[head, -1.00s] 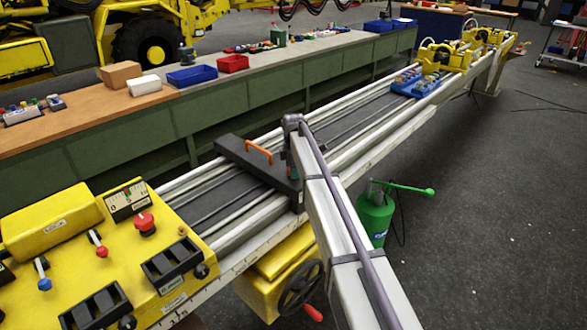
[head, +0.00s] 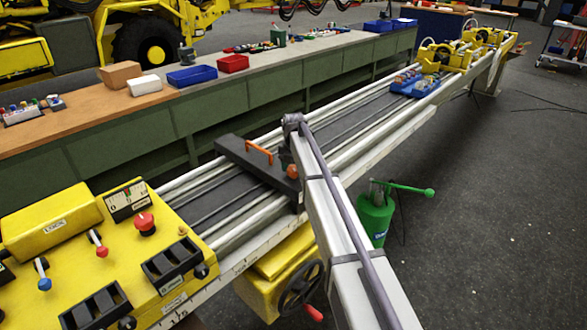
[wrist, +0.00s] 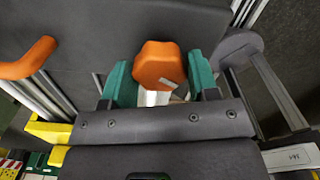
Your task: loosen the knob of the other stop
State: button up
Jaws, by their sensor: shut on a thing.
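The stop (head: 235,152) is a dark bar lying across the rails, with an orange handle (head: 258,152) on top. Its orange knob (head: 292,171) shows at the right end, beside my arm. In the wrist view the knob (wrist: 158,66) sits upright on a pale stem between the teal fingers of my gripper (wrist: 160,82). My gripper is shut on the knob. The handle also shows at the left of the wrist view (wrist: 30,60). In the head view my arm hides most of the gripper.
A yellow control panel (head: 120,250) stands at the near left. A blue tray (head: 415,84) with parts lies farther along the rails. A yellow assembly (head: 465,50) stands at the far end. A green canister (head: 375,215) stands on the floor to the right. The rails between stop and tray look clear.

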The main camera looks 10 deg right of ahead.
aim_at(294, 168)
jog(key=shift+n, duration=0.7)
jog(key=o, duration=0.9)
notch_tip(294, 168, up, 11)
jog(key=p, duration=1)
jog(key=shift+f+p, duration=0.1)
jog(key=shift+p, duration=0.3)
